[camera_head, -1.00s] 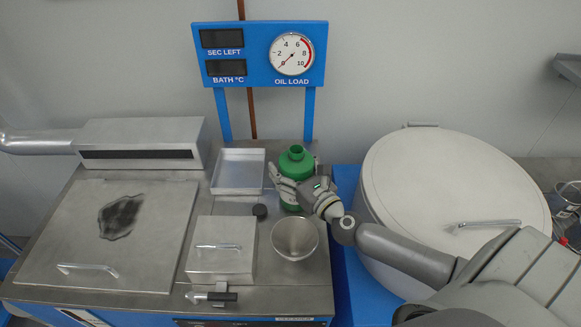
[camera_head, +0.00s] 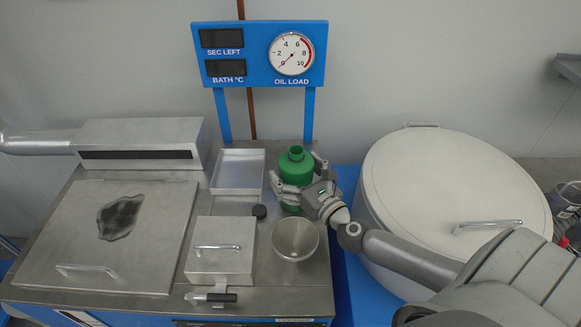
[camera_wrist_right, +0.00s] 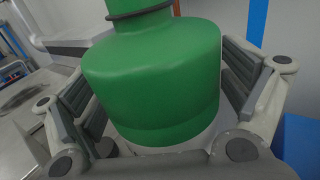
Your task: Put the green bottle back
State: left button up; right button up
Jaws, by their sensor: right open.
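The green bottle (camera_head: 296,168) stands upright and uncapped on the metal bench, below the gauge panel. My right gripper (camera_head: 298,178) is open with its fingers on either side of the bottle's body. In the right wrist view the green bottle (camera_wrist_right: 155,80) fills the middle between the open fingers, and gaps show beside them. My left gripper is not in view.
A metal bowl (camera_head: 296,239) stands in front of the bottle. A shallow tray (camera_head: 238,189) lies to its left, and a lidded box (camera_head: 220,262) stands front left. A large lidded drum (camera_head: 455,185) is at the right, under my right arm.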

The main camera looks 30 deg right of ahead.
aim_at(306, 183)
jog(key=s+b, duration=0.1)
jog(key=s, duration=0.3)
jog(key=shift+s+d+f, duration=0.1)
jog(key=shift+s, duration=0.75)
